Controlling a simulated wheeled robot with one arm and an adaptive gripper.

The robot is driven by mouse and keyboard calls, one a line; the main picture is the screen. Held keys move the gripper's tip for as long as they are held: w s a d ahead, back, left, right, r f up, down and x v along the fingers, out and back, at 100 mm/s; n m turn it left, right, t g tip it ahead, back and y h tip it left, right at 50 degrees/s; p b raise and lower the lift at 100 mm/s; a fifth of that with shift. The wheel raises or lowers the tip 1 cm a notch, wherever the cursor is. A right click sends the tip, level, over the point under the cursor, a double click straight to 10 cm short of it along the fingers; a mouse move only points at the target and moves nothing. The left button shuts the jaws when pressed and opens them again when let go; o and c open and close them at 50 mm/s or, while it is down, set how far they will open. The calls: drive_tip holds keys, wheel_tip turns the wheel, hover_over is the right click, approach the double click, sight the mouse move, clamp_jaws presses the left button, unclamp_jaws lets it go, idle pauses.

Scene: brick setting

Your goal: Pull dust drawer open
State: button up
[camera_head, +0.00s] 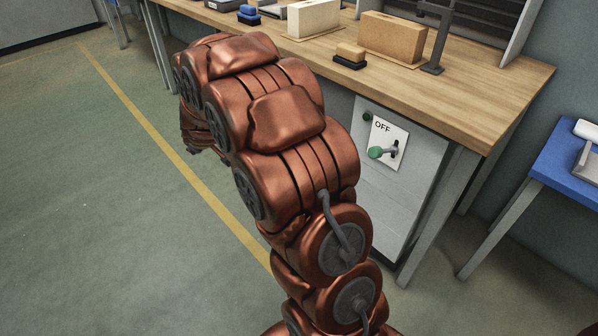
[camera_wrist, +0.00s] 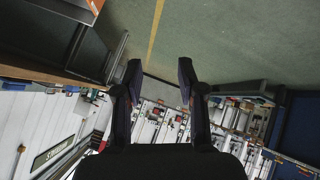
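A grey cabinet (camera_head: 420,152) stands under the wooden workbench. Its front has a white OFF plate with a green-knobbed lever (camera_head: 376,152). Below the plate is a plain pale front panel (camera_head: 376,205), partly covered by my copper-coloured arm. I cannot tell for sure whether this panel is the dust drawer, and no pulled-out drawer shows. My gripper (camera_wrist: 160,75) is open and empty in the wrist view, with its two dark fingers apart and green floor beyond them. In the head view, my gripper is not visible.
The workbench top (camera_head: 480,100) carries a tan block (camera_head: 393,36), a paler block (camera_head: 313,17) and a small brush-like block (camera_head: 349,56). A blue table (camera_head: 568,165) stands at the right. Green floor (camera_head: 90,200) with a yellow line is clear on the left.

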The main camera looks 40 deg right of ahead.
drive_tip(key=w+d+f+t+h+b, duration=0.1)
drive_tip(key=w+d+f+h+b, duration=0.35)
drive_tip(key=d+f, duration=0.45)
drive_tip(key=w+d+f+t+h+b, duration=0.1)
drive_tip(key=w+d+f+h+b, duration=0.3)
drive_tip(key=d+f, duration=0.55)
drive_tip(key=s+d+f+n+g+h+b, duration=0.1)
drive_tip(key=s+d+f+g+h+b, duration=0.1)
drive_tip(key=s+d+f+h+b, duration=0.4)
drive_tip(key=s+d+f+n+g+h+b, duration=0.15)
drive_tip(key=s+d+f+b, duration=0.35)
drive_tip(key=d+f, duration=0.5)
drive_tip(key=shift+m+h, duration=0.3)
drive_tip(key=shift+m, duration=0.15)
drive_tip(key=shift+w+b+x, duration=0.15)
drive_tip(key=shift+b+x, duration=0.5)
drive_tip(key=shift+x, duration=1)
drive_tip(key=shift+w+b+x, duration=0.2)
drive_tip(key=shift+b+x, duration=0.4)
drive_tip(key=shift+x, duration=1.05)
drive_tip(key=shift+a, duration=0.1)
clamp_jaws()
